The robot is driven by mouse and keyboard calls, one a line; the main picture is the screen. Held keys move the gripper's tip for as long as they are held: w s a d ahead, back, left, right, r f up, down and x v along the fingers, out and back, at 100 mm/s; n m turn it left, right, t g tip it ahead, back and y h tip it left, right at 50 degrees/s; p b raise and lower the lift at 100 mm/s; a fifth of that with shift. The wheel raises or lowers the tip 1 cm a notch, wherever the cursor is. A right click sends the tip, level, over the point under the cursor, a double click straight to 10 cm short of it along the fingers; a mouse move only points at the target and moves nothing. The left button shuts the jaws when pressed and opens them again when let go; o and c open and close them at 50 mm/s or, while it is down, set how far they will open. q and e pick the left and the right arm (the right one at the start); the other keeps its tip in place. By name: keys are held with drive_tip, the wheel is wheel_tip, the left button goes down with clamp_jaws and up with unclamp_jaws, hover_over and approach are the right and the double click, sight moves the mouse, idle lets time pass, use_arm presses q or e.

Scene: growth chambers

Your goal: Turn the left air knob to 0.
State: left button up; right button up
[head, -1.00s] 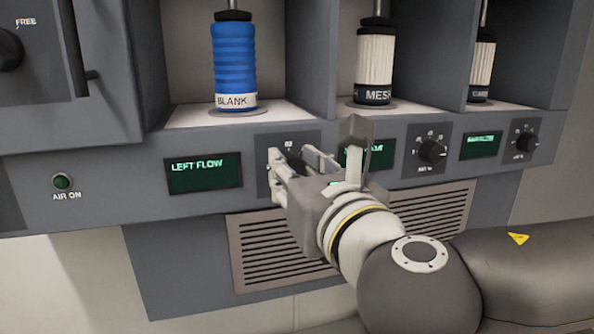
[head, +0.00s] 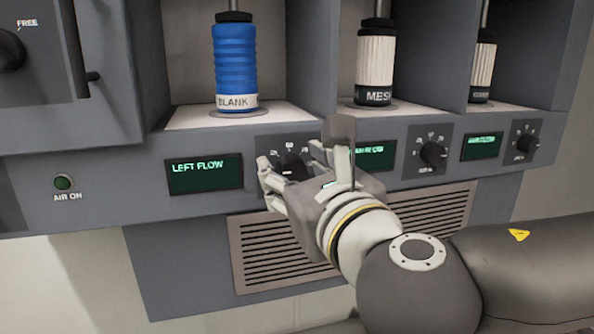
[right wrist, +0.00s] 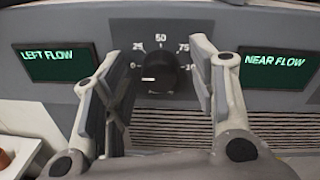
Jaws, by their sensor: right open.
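The left air knob (head: 292,167) is a black round dial on the grey panel, just right of the LEFT FLOW display (head: 204,174). In the right wrist view the knob (right wrist: 157,72) shows its white mark pointing left, close to the 0 of its scale. My right gripper (head: 292,159) is open in front of the knob. In the right wrist view its fingers (right wrist: 156,56) stand on either side of the knob, with a gap on both sides. The fingers partly cover the scale ends. My left gripper is not in view.
Other black knobs (head: 433,154) sit further right beside green displays (head: 482,146). An AIR ON button (head: 62,183) is at the left. A blue BLANK bottle (head: 235,65) and white-ribbed MESH bottle (head: 375,60) stand in bays above. A vent grille (head: 262,255) lies below the panel.

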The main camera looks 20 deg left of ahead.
drive_tip(key=v, duration=0.7)
drive_tip(key=shift+s, duration=0.2)
drive_tip(key=shift+d, duration=0.15)
